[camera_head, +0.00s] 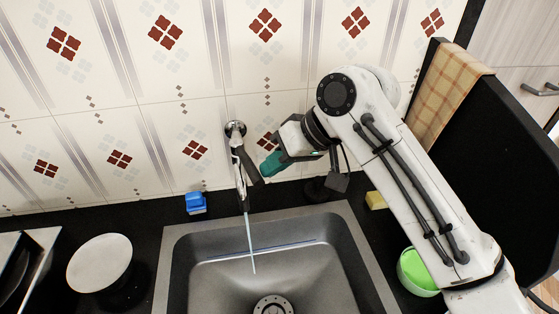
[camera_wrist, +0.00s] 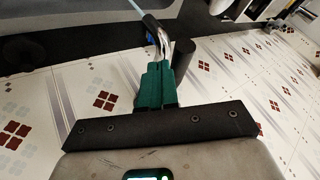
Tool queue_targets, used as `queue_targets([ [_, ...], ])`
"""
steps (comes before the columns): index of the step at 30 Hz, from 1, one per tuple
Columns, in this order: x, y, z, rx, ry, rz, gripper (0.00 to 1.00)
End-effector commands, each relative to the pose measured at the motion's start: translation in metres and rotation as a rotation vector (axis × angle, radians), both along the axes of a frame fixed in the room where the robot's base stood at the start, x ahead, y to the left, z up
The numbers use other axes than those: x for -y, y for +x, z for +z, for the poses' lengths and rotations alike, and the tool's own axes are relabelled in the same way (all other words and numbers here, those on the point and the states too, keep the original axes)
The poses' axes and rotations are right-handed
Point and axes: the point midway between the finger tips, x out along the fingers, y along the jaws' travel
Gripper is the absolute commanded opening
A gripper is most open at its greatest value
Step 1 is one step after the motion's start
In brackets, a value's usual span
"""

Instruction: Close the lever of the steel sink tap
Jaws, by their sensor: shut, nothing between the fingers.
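The steel sink tap (camera_head: 237,140) is fixed to the tiled wall above the sink, its spout pointing down. A pale blue stream of water (camera_head: 250,240) runs from it into the sink. Its dark lever (camera_head: 249,166) sticks out on the right side of the spout. My gripper (camera_head: 265,169) has teal fingers, shut and empty, just right of the lever; I cannot tell whether they touch. In the wrist view, the closed fingertips (camera_wrist: 157,67) point at the chrome tap (camera_wrist: 163,42), with the dark lever end (camera_wrist: 184,56) just right of them.
The steel sink (camera_head: 183,240) is set in a black counter. A blue object (camera_head: 195,203) stands behind its left corner. A white plate (camera_head: 99,263) is at left. A yellow sponge (camera_head: 376,200) and green bowl (camera_head: 417,273) are at right, beside a dark panel with a checked cloth (camera_head: 447,95).

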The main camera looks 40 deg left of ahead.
Motion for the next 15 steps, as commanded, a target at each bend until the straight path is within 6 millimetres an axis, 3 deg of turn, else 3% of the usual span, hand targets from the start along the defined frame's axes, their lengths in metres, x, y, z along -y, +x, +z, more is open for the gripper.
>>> queue_targets([
  [7,-0.001,-0.002,0.002,-0.002,0.001,0.001,0.0],
  [15,-0.005,-0.021,0.005,-0.004,0.0,-0.066,0.0],
])
